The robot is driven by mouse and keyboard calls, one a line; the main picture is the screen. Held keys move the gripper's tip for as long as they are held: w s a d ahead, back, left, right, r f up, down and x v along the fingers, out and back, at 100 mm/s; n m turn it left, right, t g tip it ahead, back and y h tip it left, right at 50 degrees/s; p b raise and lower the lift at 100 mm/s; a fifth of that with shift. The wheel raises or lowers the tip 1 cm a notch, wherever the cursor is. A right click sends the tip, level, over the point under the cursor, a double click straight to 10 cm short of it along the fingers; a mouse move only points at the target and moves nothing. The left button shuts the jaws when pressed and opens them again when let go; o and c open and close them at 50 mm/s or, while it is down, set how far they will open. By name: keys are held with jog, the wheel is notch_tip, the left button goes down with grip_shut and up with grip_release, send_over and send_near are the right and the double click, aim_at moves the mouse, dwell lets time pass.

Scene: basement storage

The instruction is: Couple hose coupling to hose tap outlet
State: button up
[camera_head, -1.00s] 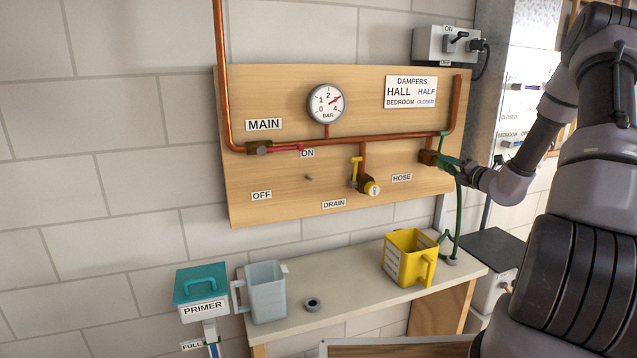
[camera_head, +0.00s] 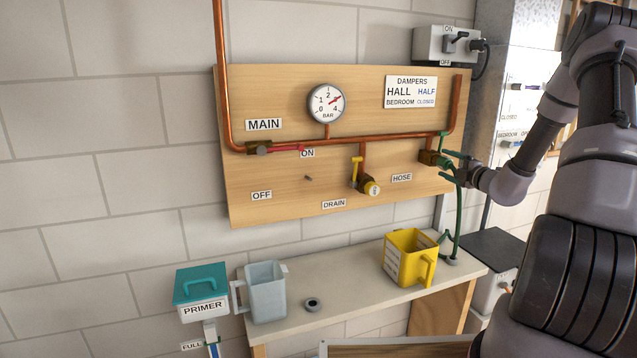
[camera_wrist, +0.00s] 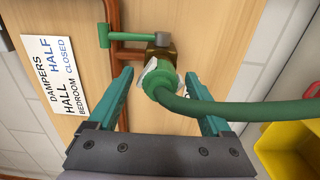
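The hose tap (camera_head: 428,157) is a brass body on the right of the wooden board, and it also shows in the wrist view (camera_wrist: 160,52). Its green handle (camera_wrist: 122,37) shows in the wrist view. The green hose coupling (camera_wrist: 167,90) sits against the tap's outlet, in line with it. No gap shows, but the joint is partly hidden. The green hose (camera_head: 459,215) bends away from the coupling and hangs to the bench. My gripper (camera_head: 452,166) is open, with one teal finger on each side of the coupling, apart from it; the wrist view shows this too (camera_wrist: 158,78).
A yellow jug (camera_head: 405,258) stands on the bench (camera_head: 345,290) below the tap, near the hanging hose. A grey jug (camera_head: 266,290) and a dark ring (camera_head: 312,304) are further left. The drain tap (camera_head: 364,183) projects left of the hose tap.

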jog(key=shift+s, duration=0.1)
jog(key=v, duration=0.9)
dwell(0.5)
dwell(1.4)
jog(key=s+a+r+n+g+y, duration=0.2)
jog(key=s+a+r+n+g, duration=0.25)
jog(key=a+n, duration=0.35)
jog(key=s+a+r+n+g+y, duration=0.1)
jog(key=s+a+r+n+g, duration=0.3)
jog(key=a+n, duration=0.4)
jog(key=s+a+r+n+g+y, duration=0.2)
jog(key=s+a+r+n+g, duration=0.15)
jog(key=s+a+n, duration=0.45)
jog(key=s+d+r+n+t+h, duration=0.1)
jog(key=s+r+n+h, duration=0.3)
jog(key=s+n, duration=0.4)
jog(key=s+d+r+n+t+h, duration=0.1)
jog(key=s+d+r+n+h, duration=0.2)
jog(key=s+n, duration=0.4)
jog(key=r+n+h, duration=0.1)
jog(key=n+h, duration=0.1)
jog(key=n, duration=0.5)
jog(key=shift+s+r, duration=0.35)
jog(key=shift+r, duration=0.05)
